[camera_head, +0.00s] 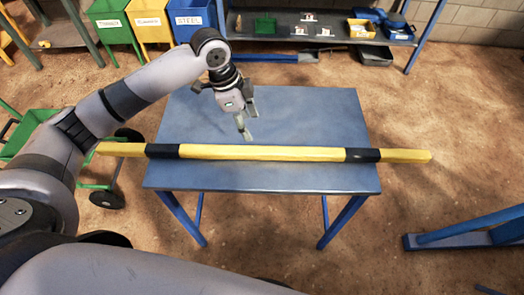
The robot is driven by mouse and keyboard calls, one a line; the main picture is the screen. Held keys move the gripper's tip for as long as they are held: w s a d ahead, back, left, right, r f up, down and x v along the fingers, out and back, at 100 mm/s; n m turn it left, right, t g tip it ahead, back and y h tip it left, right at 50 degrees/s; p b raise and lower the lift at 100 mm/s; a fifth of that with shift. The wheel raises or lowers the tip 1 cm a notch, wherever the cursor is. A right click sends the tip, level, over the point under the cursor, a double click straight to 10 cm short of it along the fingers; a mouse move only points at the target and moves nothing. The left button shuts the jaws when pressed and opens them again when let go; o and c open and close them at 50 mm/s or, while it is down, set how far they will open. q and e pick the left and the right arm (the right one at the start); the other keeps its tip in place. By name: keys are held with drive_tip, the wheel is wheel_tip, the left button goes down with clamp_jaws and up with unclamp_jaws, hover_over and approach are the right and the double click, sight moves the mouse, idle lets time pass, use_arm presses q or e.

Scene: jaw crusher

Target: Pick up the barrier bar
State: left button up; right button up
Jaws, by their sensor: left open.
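The barrier bar (262,153) is a long yellow bar with two black bands. It lies across the blue table (300,112) in the head view, and both ends stick out past the table's sides. My left gripper (247,123) is over the table, on the far side of the bar and slightly left of its middle. Its fingers point down, open and empty, apart from the bar in the picture. The gap between the fingertips and the tabletop is hard to judge. My right gripper is not in view.
Green, yellow and blue bins, the blue one labelled STEEL (192,20), stand at the back left. A blue shelf (330,36) with small items stands behind the table. A green cart (98,172) is at left. Blue beams (468,232) lie at right. Brown floor is clear right of the table.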

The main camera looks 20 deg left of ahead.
use_arm(q)
hover_over(261, 149)
drive_tip(key=a, duration=0.1)
drive_tip(key=f, duration=0.7)
drive_tip(key=shift+s+a+p, duration=0.2)
drive_tip(key=shift+s+p, duration=0.15)
drive_tip(key=shift+p, duration=0.05)
drive_tip(key=p+x, duration=0.1)
drive_tip(key=x, duration=0.3)
drive_tip(key=shift+d+f, duration=0.1)
drive_tip(key=shift+f, duration=0.2)
drive_tip(key=shift+w+d+f, duration=0.1)
drive_tip(key=shift+f, duration=0.3)
clamp_jaws()
drive_tip(key=shift+r, duration=0.1)
